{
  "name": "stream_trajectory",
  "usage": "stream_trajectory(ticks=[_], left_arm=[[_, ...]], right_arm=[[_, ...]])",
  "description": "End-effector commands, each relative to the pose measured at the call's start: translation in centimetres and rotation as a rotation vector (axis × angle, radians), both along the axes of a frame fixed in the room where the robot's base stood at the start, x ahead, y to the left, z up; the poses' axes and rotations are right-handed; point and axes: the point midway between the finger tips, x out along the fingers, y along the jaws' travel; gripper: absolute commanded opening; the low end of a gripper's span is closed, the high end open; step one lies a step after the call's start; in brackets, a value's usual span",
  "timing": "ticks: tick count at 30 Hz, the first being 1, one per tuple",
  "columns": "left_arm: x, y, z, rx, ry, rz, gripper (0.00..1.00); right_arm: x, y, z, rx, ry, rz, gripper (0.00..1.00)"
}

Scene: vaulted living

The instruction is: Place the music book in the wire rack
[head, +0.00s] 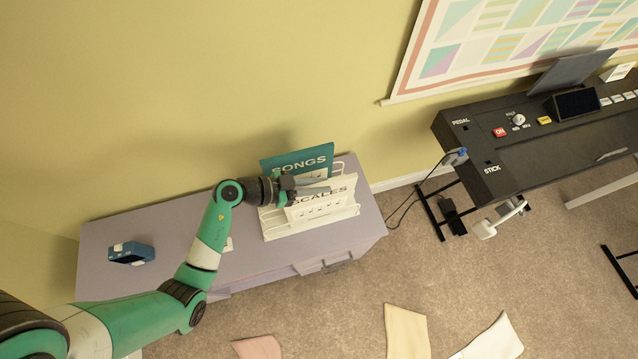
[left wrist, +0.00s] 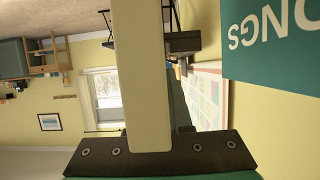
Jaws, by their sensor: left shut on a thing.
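The white wire rack (head: 300,229) stands on the lilac cabinet against the wall. A cream music book (head: 322,206) marked "SCALES" stands in its front part, slightly tilted; its lower edge is hard to make out. A teal book (head: 297,161) marked "SONGS" stands behind it, and its corner shows in the left wrist view (left wrist: 270,45). My left gripper (head: 312,189) reaches in from the left between the covers and is shut on the cream book near its left side. One pale finger fills the middle of the left wrist view; the grip itself is hidden. My right gripper is out of view.
A small blue device (head: 131,253) lies there. A black keyboard (head: 560,145) on a stand is to the right, with cables hanging down. Paper sheets (head: 406,332) lie on the carpet.

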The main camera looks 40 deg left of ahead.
Motion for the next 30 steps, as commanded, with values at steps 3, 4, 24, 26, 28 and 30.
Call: stream_trajectory(ticks=[3,4,24,26,28,30], left_arm=[[0.1,0.0,0.3,0.000,-0.003,0.001,0.00],[0.1,0.0,0.3,0.000,-0.003,0.001,0.00],[0.0,0.0,0.0,0.000,0.000,0.000,0.47],[0.0,0.0,0.0,0.000,-0.001,0.000,0.47],[-0.2,0.2,0.5,0.001,0.000,0.002,0.47],[-1.1,0.7,1.1,-0.001,0.001,0.005,0.47]], right_arm=[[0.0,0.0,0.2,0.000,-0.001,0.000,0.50],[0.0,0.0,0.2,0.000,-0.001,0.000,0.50],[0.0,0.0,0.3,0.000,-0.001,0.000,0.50],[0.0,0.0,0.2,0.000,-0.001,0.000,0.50],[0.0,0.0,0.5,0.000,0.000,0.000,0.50],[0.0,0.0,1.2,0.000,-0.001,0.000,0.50]])
